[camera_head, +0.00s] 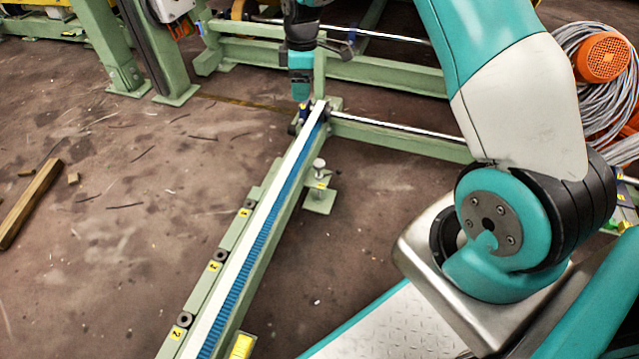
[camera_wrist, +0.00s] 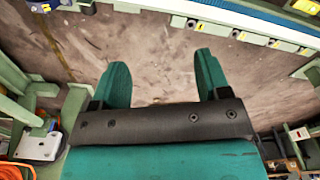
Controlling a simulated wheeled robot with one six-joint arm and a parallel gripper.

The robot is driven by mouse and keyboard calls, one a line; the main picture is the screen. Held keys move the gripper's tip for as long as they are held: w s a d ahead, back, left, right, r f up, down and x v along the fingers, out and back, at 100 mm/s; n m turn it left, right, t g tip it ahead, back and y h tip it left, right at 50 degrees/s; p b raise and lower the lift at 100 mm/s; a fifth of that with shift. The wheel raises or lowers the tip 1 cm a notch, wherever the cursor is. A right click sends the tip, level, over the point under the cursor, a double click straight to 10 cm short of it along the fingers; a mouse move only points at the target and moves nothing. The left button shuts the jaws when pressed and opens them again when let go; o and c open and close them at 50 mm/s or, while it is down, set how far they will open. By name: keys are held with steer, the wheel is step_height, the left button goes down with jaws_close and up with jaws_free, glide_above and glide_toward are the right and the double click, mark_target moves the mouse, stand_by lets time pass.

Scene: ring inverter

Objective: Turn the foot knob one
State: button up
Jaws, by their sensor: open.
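A small metal knob (camera_head: 319,166) stands upright on a green foot plate (camera_head: 319,202) just right of the long rail, with a yellow tag whose number is too small to read. I cannot tell for certain that it is foot knob one. My gripper (camera_head: 301,95) hangs at the far end of the rail in the head view, away from this knob. In the wrist view my gripper (camera_wrist: 160,65) has its two teal fingers spread wide, with only bare floor seen between them. I cannot clearly make out the knob in the wrist view.
The green rail with a blue strip (camera_head: 262,230) runs from the near centre to the gripper. Black round fittings with yellow number tags line its left side. Green beams (camera_head: 400,137) cross behind. A wooden block (camera_head: 30,203) lies left. Open floor lies right of the rail.

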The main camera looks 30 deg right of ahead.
steer(key=n+b, duration=0.1)
steer(key=b, duration=0.5)
glide_above(319, 162)
step_height(319, 162, down, 16)
steer(key=shift+h, duration=0.3)
step_height(319, 162, down, 17)
steer(key=b, duration=0.8)
steer(key=shift+s+r, duration=0.1)
steer(key=shift+r, duration=0.1)
steer(key=c, duration=0.9)
steer(key=shift+c, duration=0.2)
steer(key=shift+r, duration=0.1)
